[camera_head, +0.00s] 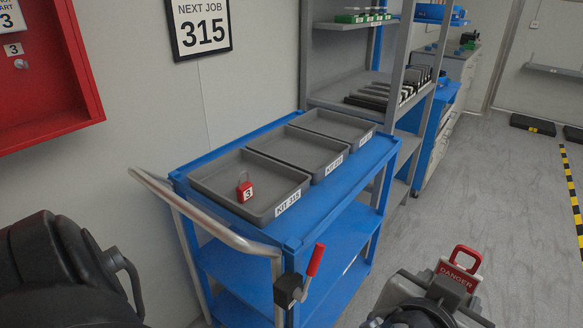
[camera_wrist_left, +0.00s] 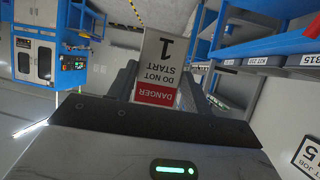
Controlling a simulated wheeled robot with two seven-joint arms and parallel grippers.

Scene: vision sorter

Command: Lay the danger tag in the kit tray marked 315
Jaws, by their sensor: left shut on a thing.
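The danger tag (camera_wrist_left: 158,68) is white with a red DANGER band and reads DO NOT START 1, upside down in the left wrist view. My left gripper (camera_wrist_left: 155,98) is shut on its red-band end. In the head view the tag (camera_head: 458,275) shows at the lower right, with a red loop above the DANGER band, held out to the right of the cart. The kit tray marked 315 (camera_head: 279,221) is the nearest grey tray on the blue cart. A red padlock marked 3 (camera_head: 245,190) lies in it. My right gripper is not in view.
Two more grey trays, the middle (camera_head: 330,172) and far (camera_head: 363,137), sit behind it on the cart (camera_head: 294,240). The cart has a grey push handle (camera_head: 205,213) and a red-gripped lever (camera_head: 316,260). A NEXT JOB 315 sign (camera_head: 203,28) hangs on the wall.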

